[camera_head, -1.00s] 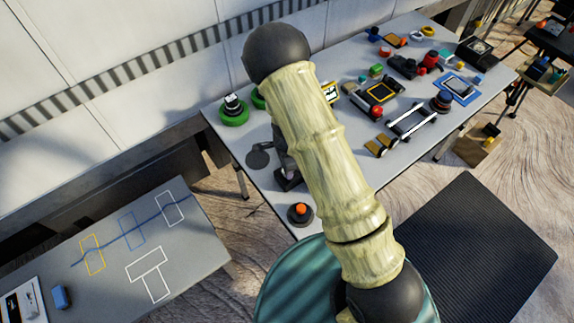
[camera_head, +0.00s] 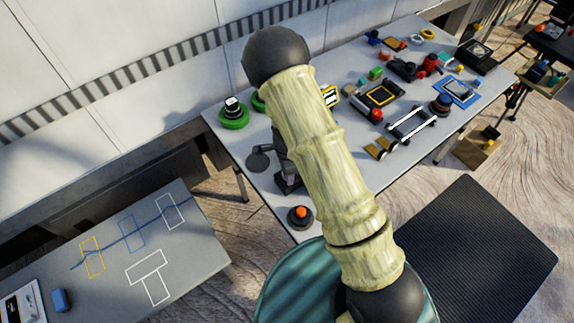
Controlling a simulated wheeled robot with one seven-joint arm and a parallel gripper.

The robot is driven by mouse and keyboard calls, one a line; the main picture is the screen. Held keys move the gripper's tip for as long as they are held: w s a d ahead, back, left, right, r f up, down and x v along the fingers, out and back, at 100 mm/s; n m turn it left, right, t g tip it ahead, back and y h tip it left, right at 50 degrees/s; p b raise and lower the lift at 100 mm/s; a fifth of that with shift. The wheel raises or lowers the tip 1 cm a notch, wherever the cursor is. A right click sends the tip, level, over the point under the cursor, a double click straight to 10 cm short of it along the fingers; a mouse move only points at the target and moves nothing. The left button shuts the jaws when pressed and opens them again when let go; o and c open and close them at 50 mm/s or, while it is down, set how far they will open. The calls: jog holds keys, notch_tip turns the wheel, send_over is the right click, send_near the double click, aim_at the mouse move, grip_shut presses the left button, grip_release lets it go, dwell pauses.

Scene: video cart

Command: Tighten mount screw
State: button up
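My arm crosses the middle of the head view and hides part of the workbench (camera_head: 262,190). I cannot make out my gripper, which may be hidden behind the arm. A small grey and dark piece shows at the arm's left edge, over the bench. I cannot tell whether it is part of my wrist or a thing on the bench. No mount or screw can be told apart for certain at this size. Whether anything is held does not show.
A round base with an orange knob (camera_head: 301,214) stands at the bench's near corner. A green ring (camera_head: 234,118) lies at the back left. A black frame with light rails (camera_head: 411,123) and a blue tray (camera_head: 460,89) lie on the right. A marked table (camera_head: 195,262) stands at lower left.

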notch_tip(320, 180, up, 17)
jog(key=shift+r+b, duration=0.2)
jog(key=shift+b, duration=0.25)
jog(key=shift+d, duration=0.15)
dwell(0.5)
